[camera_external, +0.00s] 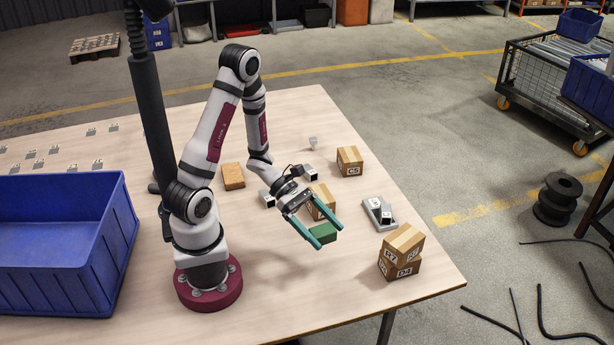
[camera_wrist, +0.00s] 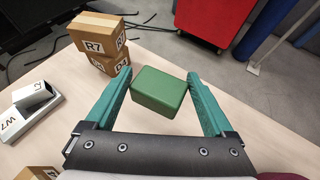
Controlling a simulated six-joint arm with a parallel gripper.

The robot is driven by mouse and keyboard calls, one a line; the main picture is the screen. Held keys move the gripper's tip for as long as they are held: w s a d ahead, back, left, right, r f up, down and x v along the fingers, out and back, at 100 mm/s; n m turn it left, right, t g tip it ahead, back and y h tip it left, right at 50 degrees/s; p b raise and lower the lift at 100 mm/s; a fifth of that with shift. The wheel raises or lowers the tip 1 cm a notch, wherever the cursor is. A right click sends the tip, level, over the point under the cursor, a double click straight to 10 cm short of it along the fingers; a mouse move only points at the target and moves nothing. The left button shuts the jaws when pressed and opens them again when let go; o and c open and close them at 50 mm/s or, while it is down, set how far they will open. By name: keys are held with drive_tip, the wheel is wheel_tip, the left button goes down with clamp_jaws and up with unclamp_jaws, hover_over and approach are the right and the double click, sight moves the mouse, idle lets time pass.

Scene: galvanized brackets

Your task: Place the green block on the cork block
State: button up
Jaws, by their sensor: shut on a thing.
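The green block (camera_external: 322,233) is between the two teal fingers of my gripper (camera_external: 328,238), which is shut on it. In the wrist view the green block (camera_wrist: 160,92) shows between the fingertips of my gripper (camera_wrist: 158,88). I cannot tell how far it is above the table. A plain brown block that looks like the cork block (camera_external: 232,176) lies on the table to the left of and behind my gripper, apart from it. Its top looks bare. It does not show in the wrist view.
Two stacked boxes (camera_external: 403,243) stand right of my gripper. A grey tray (camera_external: 391,222) holds a small labelled block (camera_external: 386,214). One box (camera_external: 321,202) is just behind the gripper, another (camera_external: 349,161) farther back. A blue bin (camera_external: 65,245) stands at the left.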

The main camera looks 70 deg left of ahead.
drive_tip(key=w+a+n+t+y, duration=0.2)
drive_tip(key=a+n+t+y, duration=0.15)
drive_tip(key=a, duration=0.45)
drive_tip(key=n+t+y, duration=0.2)
drive_tip(key=n+y, duration=1.1)
hover_over(232, 172)
drive_tip(key=f, duration=0.3)
drive_tip(key=shift+w+d+f+g, duration=0.1)
drive_tip(key=shift+d+f+g, duration=0.15)
drive_tip(key=shift+f, duration=0.05)
wheel_tip(232, 172, down, 4)
drive_tip(key=shift+a+f, duration=0.1)
drive_tip(key=shift+a, duration=0.05)
drive_tip(key=shift+f, duration=0.15)
drive_tip(key=o, duration=1.2)
drive_tip(key=shift+o, duration=0.2)
